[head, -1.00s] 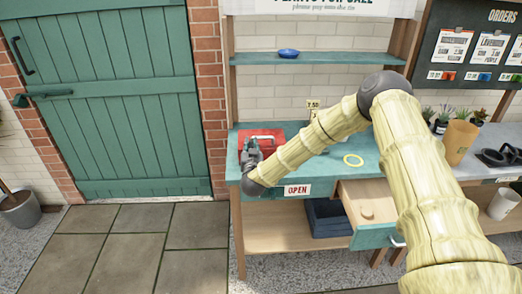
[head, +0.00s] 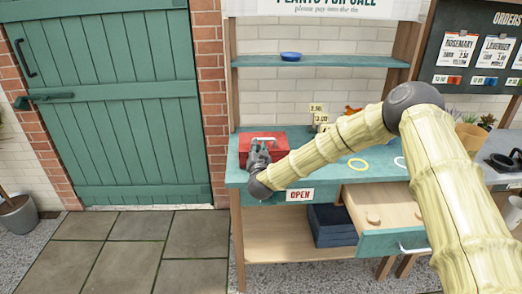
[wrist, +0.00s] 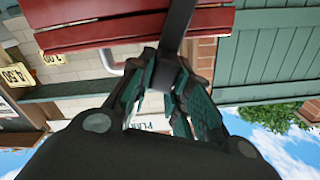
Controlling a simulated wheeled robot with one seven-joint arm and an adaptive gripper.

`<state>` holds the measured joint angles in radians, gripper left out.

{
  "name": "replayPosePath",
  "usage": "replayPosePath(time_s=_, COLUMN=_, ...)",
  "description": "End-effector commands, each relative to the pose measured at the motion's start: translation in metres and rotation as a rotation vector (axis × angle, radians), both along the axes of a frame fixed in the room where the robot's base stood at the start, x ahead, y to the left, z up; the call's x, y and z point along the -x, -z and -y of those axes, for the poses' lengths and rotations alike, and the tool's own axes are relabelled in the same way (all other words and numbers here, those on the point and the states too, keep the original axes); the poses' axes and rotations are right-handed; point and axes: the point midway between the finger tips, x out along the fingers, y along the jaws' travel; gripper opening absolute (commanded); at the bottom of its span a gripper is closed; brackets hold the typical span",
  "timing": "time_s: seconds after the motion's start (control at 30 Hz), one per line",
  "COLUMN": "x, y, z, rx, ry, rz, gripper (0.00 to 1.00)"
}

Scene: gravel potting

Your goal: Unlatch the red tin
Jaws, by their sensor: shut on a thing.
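The red tin (head: 283,153) stands on the left end of the green-blue bench top, with a pale metal handle (head: 264,140) on top. My gripper (head: 257,147) is at its front side and hides part of that face. In the wrist view the red tin (wrist: 95,32) fills the top. A dark strap-like latch (wrist: 181,22) runs across the tin's front, down between the fingers of my gripper (wrist: 168,70). The fingers are closed together on it.
An open drawer (head: 385,243) juts out on the right below my arm. A blue bowl (head: 290,56) is on the shelf above. A green door (head: 110,110) is at left.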

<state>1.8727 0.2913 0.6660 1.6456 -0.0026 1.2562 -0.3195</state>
Motion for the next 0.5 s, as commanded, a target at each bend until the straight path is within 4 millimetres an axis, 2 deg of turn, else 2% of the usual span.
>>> replayPosePath(time_s=0.07, x=-0.0004, y=-0.0011, z=0.0006, rx=0.0, ry=0.0, rz=0.001, gripper=0.0)
replayPosePath(time_s=0.1, x=-0.0004, y=-0.0011, z=0.0007, rx=0.0, ry=0.001, rz=0.001, gripper=0.26)
replayPosePath(time_s=0.2, x=-0.0002, y=-0.0009, z=0.0007, rx=0.0, ry=0.0, rz=0.001, gripper=0.41)
replayPosePath(time_s=0.5, x=0.0008, y=-0.0004, z=0.0008, rx=0.0, ry=0.001, rz=0.0, gripper=0.41)
